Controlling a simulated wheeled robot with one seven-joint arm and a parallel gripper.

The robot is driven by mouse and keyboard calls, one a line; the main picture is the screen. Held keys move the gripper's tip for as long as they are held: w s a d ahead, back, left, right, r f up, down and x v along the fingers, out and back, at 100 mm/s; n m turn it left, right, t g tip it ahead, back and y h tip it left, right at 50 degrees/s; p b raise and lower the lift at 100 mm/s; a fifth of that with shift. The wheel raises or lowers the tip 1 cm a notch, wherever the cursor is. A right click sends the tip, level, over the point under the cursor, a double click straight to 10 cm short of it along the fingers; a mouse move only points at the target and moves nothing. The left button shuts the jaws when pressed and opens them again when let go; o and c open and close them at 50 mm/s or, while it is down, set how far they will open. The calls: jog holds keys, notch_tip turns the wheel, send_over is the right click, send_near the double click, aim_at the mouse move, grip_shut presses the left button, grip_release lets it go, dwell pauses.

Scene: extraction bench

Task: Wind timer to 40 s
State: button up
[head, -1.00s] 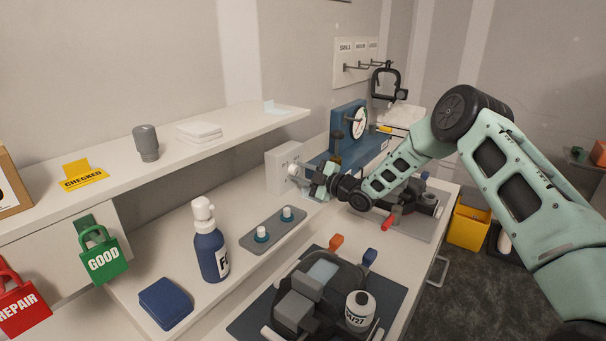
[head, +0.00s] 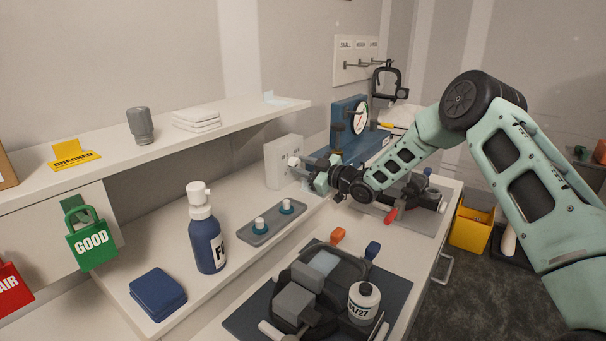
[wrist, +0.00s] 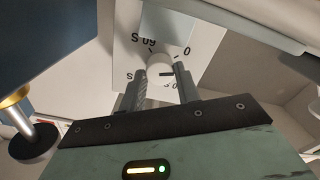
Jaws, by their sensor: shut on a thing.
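The timer is a white box (head: 281,163) under the shelf's far end, with a round pale knob on its front. In the wrist view the timer's white face (wrist: 207,36) shows upside-down marks, among them "0" and "60 S"; other marks are partly hidden by the fingers. My gripper (wrist: 161,76) is shut on the knob (wrist: 159,64), one finger on each side. A short dark mark on the knob points toward the right of the wrist picture. My gripper also shows in the head view (head: 308,168), at the timer's front.
A blue press-like device with a gauge (head: 350,125) stands just beyond the timer. A shelf (head: 230,118) runs above the bench. A blue mat (head: 245,318) holds a fixture.

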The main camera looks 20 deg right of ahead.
jog(key=m, duration=0.2)
jog(key=m+b, duration=0.1)
jog(key=shift+f+m, duration=0.2)
jog(key=shift+m, duration=0.2)
jog(key=m, duration=0.3)
jog(key=shift+m+b, duration=0.3)
jog(key=shift+b, duration=0.05)
jog(key=m, duration=0.3)
jog(key=shift+r+m, duration=0.1)
jog(key=shift+m, duration=0.3)
jog(key=m+p, duration=0.1)
jog(key=m, duration=0.7)
jog(key=shift+p, duration=0.35)
jog(key=m, duration=0.4)
jog(key=shift+m+p, duration=0.3)
jog(key=shift+p, duration=0.05)
jog(key=m, duration=0.4)
jog(key=shift+m, duration=1.8)
